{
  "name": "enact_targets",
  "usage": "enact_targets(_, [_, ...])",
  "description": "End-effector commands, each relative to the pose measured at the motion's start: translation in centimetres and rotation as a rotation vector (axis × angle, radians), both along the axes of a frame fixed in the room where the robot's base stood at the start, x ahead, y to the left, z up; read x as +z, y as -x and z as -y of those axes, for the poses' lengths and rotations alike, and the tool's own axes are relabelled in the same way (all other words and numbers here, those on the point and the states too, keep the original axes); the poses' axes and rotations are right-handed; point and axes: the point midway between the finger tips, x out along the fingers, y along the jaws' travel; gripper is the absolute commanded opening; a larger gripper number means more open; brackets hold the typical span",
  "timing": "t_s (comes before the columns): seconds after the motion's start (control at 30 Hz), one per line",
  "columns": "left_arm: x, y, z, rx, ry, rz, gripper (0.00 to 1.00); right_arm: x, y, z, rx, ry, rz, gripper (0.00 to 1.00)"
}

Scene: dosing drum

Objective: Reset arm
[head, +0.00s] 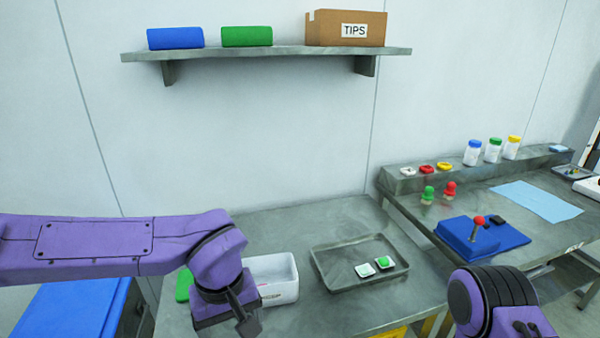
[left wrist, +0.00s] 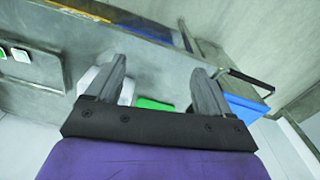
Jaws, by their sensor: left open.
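A grey tray (head: 335,284) with two small pieces, one green-topped, lies right of the white box. A blue bin (head: 70,308) stands at lower left. A wall shelf (head: 270,53) is above. The right bench holds a blue joystick box (head: 470,243) and several bottles.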

Motion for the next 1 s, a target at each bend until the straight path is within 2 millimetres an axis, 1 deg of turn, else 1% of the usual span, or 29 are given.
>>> enact_targets(0.17, [-0.2, -1.3, -0.3, 0.148, -0.008, 0.081, 0.82, 0.0, 0.0, 0.0, 0.0, 0.001, 0.001, 0.0])
enact_targets(0.23, [-0.6, -2.1, -0.8, 0.224, -0.016, 0.13, 0.82, 0.0, 0.0, 0.0, 0.0, 0.001, 0.001, 0.0])
enact_targets(0.37, [-2.1, -3.8, -2.0, 0.377, -0.045, 0.247, 0.82, -0.1, 0.0, 0.0, 0.0, 0.0, 0.0, 0.0])
enact_targets(0.43, [-3.8, -4.6, -2.8, 0.46, -0.067, 0.317, 0.82, -0.2, 0.0, 0.0, 0.0, 0.0, 0.0, 0.0])
enact_targets(0.47, [-5.0, -4.9, -3.3, 0.494, -0.077, 0.35, 0.82, -0.4, 0.0, 0.0, 0.0, 0.0, 0.0, 0.0])
enact_targets(0.53, [-8.2, -5.5, -4.5, 0.568, -0.1, 0.435, 0.82, -0.8, 0.0, 0.0, 0.0, 0.0, 0.0, 0.0])
enact_targets(0.57, [-10.1, -5.5, -5.1, 0.593, -0.11, 0.473, 0.82, -1.1, 0.0, 0.0, 0.0, 0.0, 0.0, 0.0])
enact_targets(0.6, [-13.0, -5.3, -6.0, 0.618, -0.12, 0.523, 0.82, -1.5, 0.0, 0.0, 0.0, 0.0, 0.0, 0.0])
enact_targets(0.67, [-18.3, -4.0, -7.4, 0.625, -0.124, 0.585, 0.82, -2.4, 0.0, 0.0, 0.0, 0.0, 0.0, 0.0])
enact_targets(0.7, [-21.5, -2.6, -8.3, 0.609, -0.117, 0.603, 0.82, -2.8, 0.0, 0.0, 0.0, 0.0, 0.0, 0.0])
enact_targets(0.77, [-25.8, -0.1, -9.5, 0.569, -0.106, 0.602, 0.82, -3.5, 0.0, 0.0, 0.0, 0.0, 0.0, 0.0])
enact_targets(0.8, [-28.4, 1.9, -10.4, 0.532, -0.103, 0.583, 0.82, -4.0, 0.0, 0.0, 0.0, 0.0, 0.0, 0.0])
enact_targets(0.87, [-31.9, 5.3, -11.8, 0.462, -0.108, 0.536, 0.82, -4.7, 0.0, 0.0, 0.0, 0.0, 0.0, 0.0])
enact_targets(0.9, [-33.8, 7.7, -12.9, 0.407, -0.118, 0.497, 0.82, -5.1, 0.0, 0.0, 0.0, 0.0, 0.0, 0.0])
enact_targets(0.97, [-36.2, 11.1, -14.5, 0.311, -0.148, 0.431, 0.82, -5.7, 0.0, 0.0, 0.0, 0.0, 0.0, 0.0])
enact_targets(1.0, [-37.3, 13.1, -15.7, 0.247, -0.175, 0.39, 0.82, -6.1, 0.0, 0.0, 0.0, 0.0, 0.0, 0.0])
